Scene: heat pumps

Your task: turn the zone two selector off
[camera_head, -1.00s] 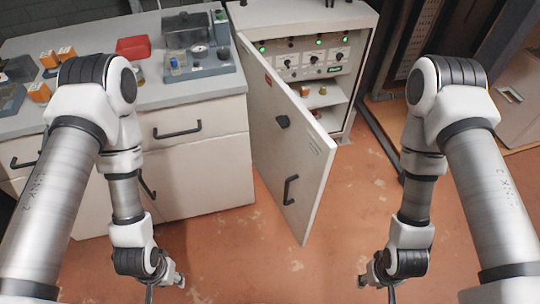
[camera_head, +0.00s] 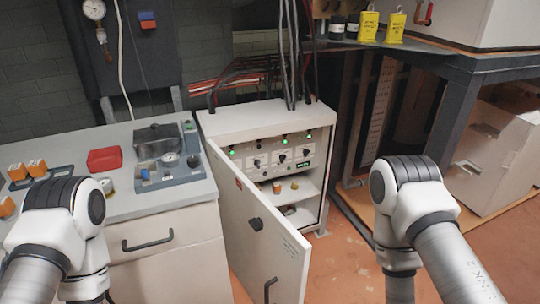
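The control panel (camera_head: 270,165) is inside a white cabinet (camera_head: 238,119) at the centre of the head view. It carries a row of dark selector knobs on pale plates: a left knob (camera_head: 257,163), a middle knob (camera_head: 282,158) and a right knob (camera_head: 305,152). Their labels and exact pointer positions are too small to read, so I cannot tell which is zone two. Green lamps (camera_head: 284,141) glow above the knobs. The cabinet door (camera_head: 258,230) stands open towards me, hinged at the left. Both my grippers are below the frame; only upper arm parts show at the lower corners.
A grey counter (camera_head: 135,205) at left holds a red tray (camera_head: 104,160), orange boxes and a gauge unit (camera_head: 168,170). The open door juts out across the lower middle. Yellow canisters (camera_head: 368,26) stand on a shelf at upper right. Bare floor (camera_head: 345,265) lies right of the door.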

